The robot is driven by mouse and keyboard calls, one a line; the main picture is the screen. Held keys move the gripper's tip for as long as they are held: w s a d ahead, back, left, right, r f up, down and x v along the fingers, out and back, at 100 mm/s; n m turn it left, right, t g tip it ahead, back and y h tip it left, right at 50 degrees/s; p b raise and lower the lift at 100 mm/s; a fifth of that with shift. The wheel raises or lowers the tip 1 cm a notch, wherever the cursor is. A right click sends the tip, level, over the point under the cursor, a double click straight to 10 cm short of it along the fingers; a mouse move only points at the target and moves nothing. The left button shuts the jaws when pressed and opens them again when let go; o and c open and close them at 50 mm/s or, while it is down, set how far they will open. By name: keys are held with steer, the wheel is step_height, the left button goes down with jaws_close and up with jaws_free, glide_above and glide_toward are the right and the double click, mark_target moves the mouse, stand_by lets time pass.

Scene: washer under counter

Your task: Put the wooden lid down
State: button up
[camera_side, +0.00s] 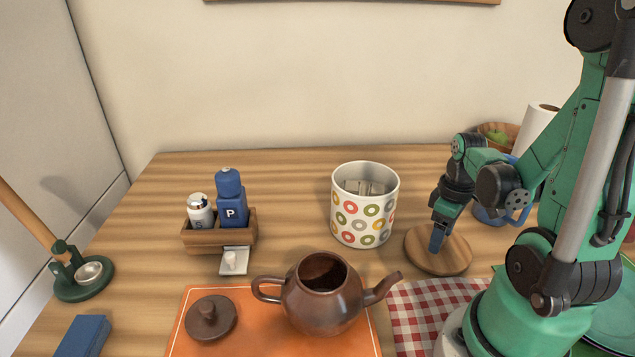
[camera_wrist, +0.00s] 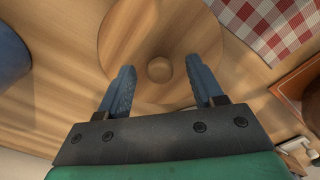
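The round wooden lid (camera_side: 455,261) lies flat on the counter, right of the patterned canister (camera_side: 364,205). In the wrist view the lid (camera_wrist: 150,30) shows its round knob (camera_wrist: 159,70) in the middle. My gripper (camera_side: 437,243) is low over the lid, pointing down. In the wrist view my gripper (camera_wrist: 159,67) is open. Its two blue fingers stand apart on either side of the knob, with a gap on each side, and nothing is held. In the side view the fingers hide the knob. The canister stands upright with its top open.
A brown teapot (camera_side: 323,295) and its lid (camera_side: 211,318) sit on an orange mat (camera_side: 262,339). A red checkered cloth (camera_side: 428,308) lies in front of the wooden lid. A blue mug (camera_side: 502,208) stands behind my arm. A wooden caddy (camera_side: 220,236) holds shakers at left.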

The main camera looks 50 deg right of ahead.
steer(key=shift+r, duration=0.1)
step_height(320, 180, up, 12)
steer(key=w+a+t, duration=0.7)
steer(key=w+a, duration=0.4)
steer(key=a, duration=0.4)
steer(key=shift+w+a+f, duration=0.3)
steer(key=shift+a, duration=0.05)
